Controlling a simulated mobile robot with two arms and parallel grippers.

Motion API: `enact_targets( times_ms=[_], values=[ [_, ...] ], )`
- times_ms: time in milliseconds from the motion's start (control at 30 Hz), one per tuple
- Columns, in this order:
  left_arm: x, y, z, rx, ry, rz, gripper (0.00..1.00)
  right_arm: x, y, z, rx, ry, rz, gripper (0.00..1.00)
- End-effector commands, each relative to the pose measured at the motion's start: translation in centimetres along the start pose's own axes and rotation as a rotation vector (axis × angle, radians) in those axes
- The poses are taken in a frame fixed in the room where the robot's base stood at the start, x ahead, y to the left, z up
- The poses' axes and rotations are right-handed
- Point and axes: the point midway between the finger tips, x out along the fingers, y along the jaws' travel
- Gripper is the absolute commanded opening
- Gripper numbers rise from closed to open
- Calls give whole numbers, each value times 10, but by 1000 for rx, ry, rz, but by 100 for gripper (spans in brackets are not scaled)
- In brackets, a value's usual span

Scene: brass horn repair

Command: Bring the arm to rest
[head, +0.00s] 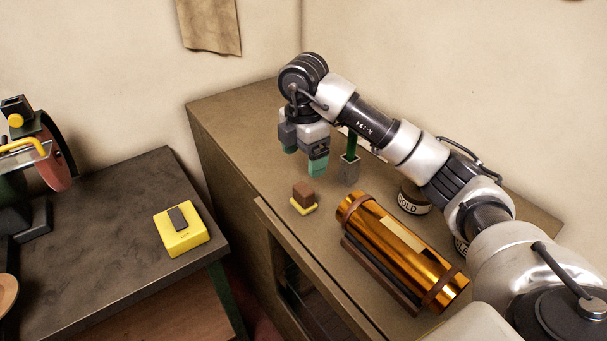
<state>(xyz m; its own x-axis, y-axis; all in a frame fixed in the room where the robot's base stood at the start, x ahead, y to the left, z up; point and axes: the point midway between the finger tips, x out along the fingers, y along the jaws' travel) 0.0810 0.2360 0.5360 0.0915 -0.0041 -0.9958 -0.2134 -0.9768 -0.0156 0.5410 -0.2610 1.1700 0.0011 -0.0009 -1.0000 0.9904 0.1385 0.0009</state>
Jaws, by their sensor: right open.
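My right arm reaches in from the right over a brown cabinet top. My right gripper (304,162) hangs at its end, pointing down, with two teal fingertips apart and nothing visible between them. It is above the cabinet top, behind a small brown block (303,193) on a yellow base. My left gripper is not in view.
A copper-coloured cylinder (400,250) with brown straps lies on the cabinet top (235,115). A labelled dark jar (413,200) and a grey holder (349,170) stand near my arm. On the dark bench (120,215) at left sit a yellow box (181,236) and a grinding wheel (58,160).

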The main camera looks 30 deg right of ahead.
Motion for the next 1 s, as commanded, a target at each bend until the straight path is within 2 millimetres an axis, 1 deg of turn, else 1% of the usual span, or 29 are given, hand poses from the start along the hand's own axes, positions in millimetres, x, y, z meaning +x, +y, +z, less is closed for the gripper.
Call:
enact_targets(
  times_ms=[33,133,667,767,800,1000],
  values=[
    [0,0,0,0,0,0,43,-5,0,0,0,-1,1,84],
    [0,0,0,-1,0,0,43,-8,0,0,0,0,0,84],
    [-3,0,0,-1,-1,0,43,-10,0,0,0,1,-1,84],
    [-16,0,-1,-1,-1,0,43,-24,0,0,0,1,0,84],
    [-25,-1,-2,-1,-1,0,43,-34,0,0,0,1,0,84],
    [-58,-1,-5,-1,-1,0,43,-66,0,0,0,1,-1,84]
  ],
)
